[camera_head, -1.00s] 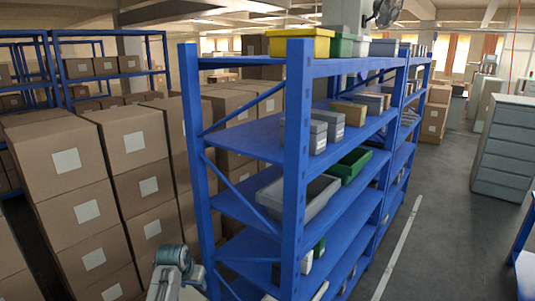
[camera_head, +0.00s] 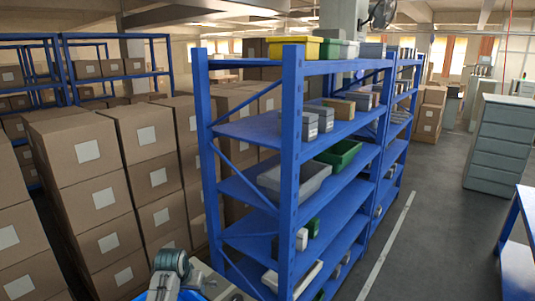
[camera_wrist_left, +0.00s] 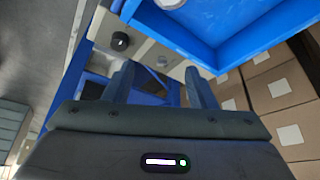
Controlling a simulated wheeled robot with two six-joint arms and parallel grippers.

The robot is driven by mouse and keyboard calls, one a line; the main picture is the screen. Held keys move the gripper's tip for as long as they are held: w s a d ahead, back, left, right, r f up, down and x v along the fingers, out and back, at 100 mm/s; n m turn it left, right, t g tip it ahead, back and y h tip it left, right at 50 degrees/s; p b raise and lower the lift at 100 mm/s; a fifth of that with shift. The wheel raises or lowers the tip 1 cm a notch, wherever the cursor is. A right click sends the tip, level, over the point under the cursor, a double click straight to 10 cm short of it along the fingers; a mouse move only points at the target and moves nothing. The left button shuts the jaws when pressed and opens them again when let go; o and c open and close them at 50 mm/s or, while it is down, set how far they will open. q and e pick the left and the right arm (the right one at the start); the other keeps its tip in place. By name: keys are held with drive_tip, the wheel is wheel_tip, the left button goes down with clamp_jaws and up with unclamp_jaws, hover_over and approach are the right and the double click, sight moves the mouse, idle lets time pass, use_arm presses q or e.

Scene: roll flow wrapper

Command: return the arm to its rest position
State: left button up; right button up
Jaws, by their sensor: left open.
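My left arm (camera_head: 170,272) shows at the bottom edge of the head view, left of the blue shelf, with a teal rounded joint on top. In the left wrist view my left gripper (camera_wrist_left: 160,78) has its two dark fingers apart, with nothing held between them. Behind the fingers are a pale panel with a dark round knob (camera_wrist_left: 120,41) and a bright blue open bin or tray (camera_wrist_left: 238,48). My right gripper shows in neither view.
A blue shelf rack (camera_head: 291,180) with several bins stands ahead. Stacked cardboard boxes (camera_head: 90,150) fill the left. A grey drawer cabinet (camera_head: 497,150) stands at the right, and a blue-framed table (camera_head: 518,268) at the lower right. The grey floor aisle (camera_head: 430,210) is clear.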

use_arm(q)
drive_tip(key=s+a+f, duration=0.1)
drive_tip(key=s+f, duration=0.3)
drive_tip(key=s, duration=0.6)
drive_tip(key=s+a+f, duration=0.2)
drive_tip(key=s+f, duration=0.2)
drive_tip(key=s, duration=0.6)
drive_tip(key=s+r+y, duration=0.1)
drive_tip(key=s+r, duration=0.2)
drive_tip(key=s, duration=0.9)
drive_tip(key=s+r, duration=0.3)
drive_tip(key=s, duration=0.9)
drive_tip(key=a+f+g+b, duration=0.25)
drive_tip(key=f+b, duration=0.45)
drive_tip(key=f, duration=3.2)
drive_tip(key=s+a+f+b, duration=0.1)
drive_tip(key=s+f+b, duration=0.1)
drive_tip(key=s+f, duration=0.7)
drive_tip(key=s+a+f+n+b, duration=0.1)
drive_tip(key=s+f+b, duration=0.2)
drive_tip(key=s+f, duration=0.6)
wheel_tip(320, 180, down, 5)
drive_tip(key=shift+s+f+g, duration=0.1)
drive_tip(key=shift+s+g, duration=0.05)
drive_tip(key=shift+g, duration=0.3)
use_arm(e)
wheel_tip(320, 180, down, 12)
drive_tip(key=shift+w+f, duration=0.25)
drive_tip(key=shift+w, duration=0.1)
